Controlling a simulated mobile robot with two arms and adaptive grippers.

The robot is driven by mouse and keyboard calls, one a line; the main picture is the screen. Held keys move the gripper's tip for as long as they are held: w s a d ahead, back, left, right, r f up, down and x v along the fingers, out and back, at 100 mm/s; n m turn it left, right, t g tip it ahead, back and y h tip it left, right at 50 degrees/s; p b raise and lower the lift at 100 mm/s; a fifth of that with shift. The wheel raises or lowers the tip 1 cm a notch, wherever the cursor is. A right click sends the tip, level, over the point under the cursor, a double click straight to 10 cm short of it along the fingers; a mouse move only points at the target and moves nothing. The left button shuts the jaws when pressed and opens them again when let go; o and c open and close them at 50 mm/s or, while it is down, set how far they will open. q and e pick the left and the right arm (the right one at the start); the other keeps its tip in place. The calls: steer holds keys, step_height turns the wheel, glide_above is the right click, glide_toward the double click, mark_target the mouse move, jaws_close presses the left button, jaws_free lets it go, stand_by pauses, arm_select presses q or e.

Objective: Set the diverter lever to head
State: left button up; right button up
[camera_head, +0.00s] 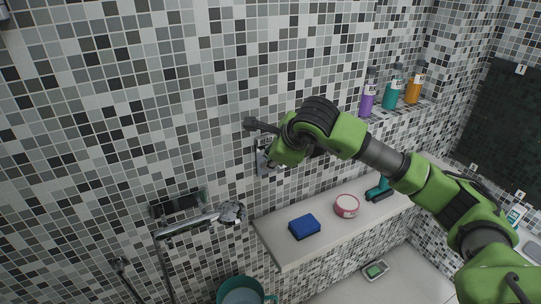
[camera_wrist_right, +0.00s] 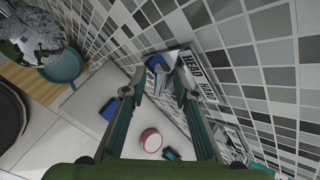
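The diverter's pale wall plate (camera_head: 264,160) is on the mosaic tile wall, partly hidden by my right gripper (camera_head: 272,152). In the right wrist view the plate (camera_wrist_right: 203,76) carries dark lettering that reads like HEAD and HAND. A small grey and blue piece (camera_wrist_right: 158,63), perhaps the lever, shows by the plate between my right fingertips (camera_wrist_right: 158,82). The fingers are apart; I cannot tell whether either touches it. A dark rod with a round end (camera_head: 250,124) stands out left of the gripper. My left gripper is not in view.
A ledge below holds a blue sponge (camera_head: 304,227), a red-and-white tub (camera_head: 346,205) and a teal tool (camera_head: 379,190). Several bottles (camera_head: 392,88) stand on a higher shelf. A chrome fitting (camera_head: 231,212) is lower left. A teal bucket (camera_head: 240,291) is below.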

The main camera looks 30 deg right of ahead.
stand_by(0.3)
steer(key=v, duration=1.2)
steer(key=shift+a+f, duration=0.1)
